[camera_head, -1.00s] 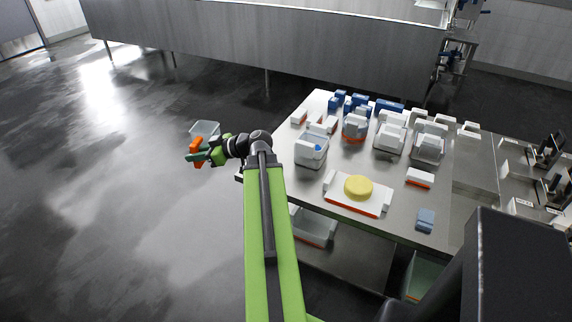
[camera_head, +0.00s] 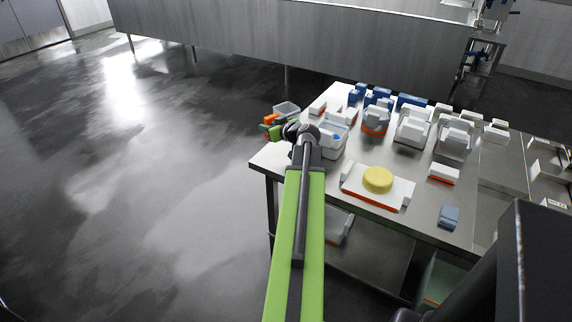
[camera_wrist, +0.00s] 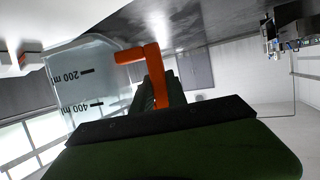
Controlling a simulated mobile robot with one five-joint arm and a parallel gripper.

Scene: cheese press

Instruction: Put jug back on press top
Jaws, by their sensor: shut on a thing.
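My gripper (camera_head: 275,131) is shut on the handle. In the wrist view the jug (camera_wrist: 84,85) fills the left side, with its 200 ml and 400 ml marks showing. The orange handle (camera_wrist: 170,92) lies across my green fingers (camera_wrist: 152,84). The jug looks empty. A metal frame with blue parts (camera_head: 487,45) stands at the back right; I cannot tell whether it is the press.
The steel table (camera_head: 270,163) holds several white moulds and blue blocks. A yellow cheese (camera_head: 378,179) sits on a white tray (camera_head: 350,182) with orange edges. A white tub (camera_head: 333,148) stands close to my wrist. The floor at left is clear.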

